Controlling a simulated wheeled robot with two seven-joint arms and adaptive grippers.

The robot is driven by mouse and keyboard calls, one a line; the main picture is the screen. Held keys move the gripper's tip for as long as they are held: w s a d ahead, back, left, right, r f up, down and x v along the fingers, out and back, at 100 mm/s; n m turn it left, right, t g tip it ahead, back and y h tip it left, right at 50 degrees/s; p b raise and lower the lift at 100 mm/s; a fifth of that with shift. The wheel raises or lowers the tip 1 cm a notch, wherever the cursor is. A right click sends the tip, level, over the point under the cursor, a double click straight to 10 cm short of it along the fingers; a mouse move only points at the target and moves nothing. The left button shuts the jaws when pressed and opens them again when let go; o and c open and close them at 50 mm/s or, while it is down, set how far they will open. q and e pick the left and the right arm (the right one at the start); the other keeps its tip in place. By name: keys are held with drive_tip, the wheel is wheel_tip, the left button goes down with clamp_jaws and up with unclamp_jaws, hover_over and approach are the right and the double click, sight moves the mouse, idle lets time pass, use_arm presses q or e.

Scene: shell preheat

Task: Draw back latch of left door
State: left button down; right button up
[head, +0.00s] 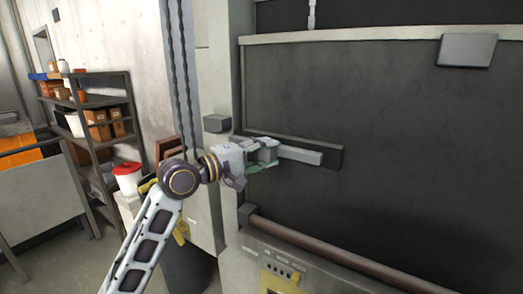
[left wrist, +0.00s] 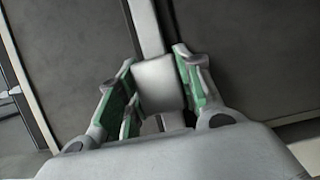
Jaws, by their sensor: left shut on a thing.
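A pale grey latch bar (head: 303,155) lies level across a darker plate on the big dark door (head: 400,130) of the cabinet in the head view. My left gripper (head: 264,154) is at the bar's left end, shut on it. In the left wrist view, the green-padded fingers of my left gripper (left wrist: 157,88) sit on both sides of the latch's light grey block (left wrist: 158,80). The bar runs on past the block toward the top of that view. The fingers partly hide the bar's left end in the head view. My right gripper is in neither view.
A dark red round bar (head: 330,250) runs across the cabinet below the door, above a yellow panel (head: 280,282). A grey box (head: 466,49) sticks out at the upper right. A shelf rack (head: 95,120) and a red-lidded white bucket (head: 128,182) stand at the left.

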use_arm(q)
drive_tip(key=shift+s+d+f, duration=0.1)
drive_tip(key=shift+d+f, duration=0.05)
drive_tip(key=c, duration=1.2)
unclamp_jaws()
drive_tip(key=shift+o, duration=1.2)
drive_tip(key=shift+s+d, duration=0.1)
drive_tip(key=shift+a, duration=0.35)
drive_tip(key=v, duration=1.1)
drive_tip(key=shift+a, duration=0.2)
drive_tip(key=shift+s, duration=0.1)
